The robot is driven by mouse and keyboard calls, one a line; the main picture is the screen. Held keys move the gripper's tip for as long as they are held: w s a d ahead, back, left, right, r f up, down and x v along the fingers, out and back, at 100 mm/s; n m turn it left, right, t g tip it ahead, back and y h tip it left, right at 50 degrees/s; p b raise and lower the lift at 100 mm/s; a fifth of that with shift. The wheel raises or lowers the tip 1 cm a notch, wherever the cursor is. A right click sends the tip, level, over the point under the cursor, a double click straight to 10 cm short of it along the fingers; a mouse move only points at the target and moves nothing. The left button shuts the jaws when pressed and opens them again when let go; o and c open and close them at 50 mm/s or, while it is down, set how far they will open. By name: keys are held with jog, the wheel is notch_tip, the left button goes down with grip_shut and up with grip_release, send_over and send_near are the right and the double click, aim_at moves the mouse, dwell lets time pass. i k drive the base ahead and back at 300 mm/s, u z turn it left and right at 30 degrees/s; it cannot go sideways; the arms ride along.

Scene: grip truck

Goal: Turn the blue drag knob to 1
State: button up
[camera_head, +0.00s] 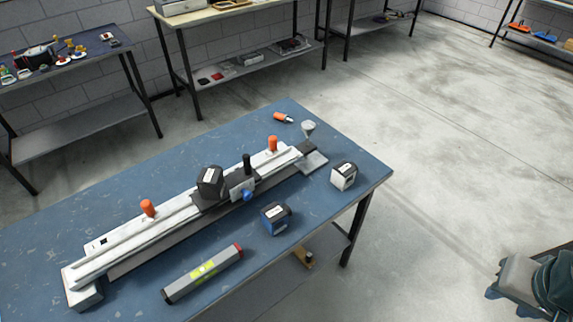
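A small blue knob (248,195) sits on the front face of a carriage (240,187) on a long pale rail device (140,235). I take it to be the blue drag knob. Its markings and setting are too small to read. The device lies diagonally across the blue table (345,150). It has an orange knob (148,208) near its left end and another orange knob (272,144) near its right end. A black upright handle (246,163) and a black block (210,182) are by the carriage. I cannot make out my gripper in this view.
On the table are a blue-and-black box (276,219), a white-and-black box (344,175), a grey spirit level (203,273) and an orange-capped item (283,118). A grey and dark teal shape (535,282) shows at lower right. Open floor lies right of the table.

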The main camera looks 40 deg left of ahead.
aim_at(247, 196)
jog(key=i, duration=1.15)
jog(key=u, duration=2.1)
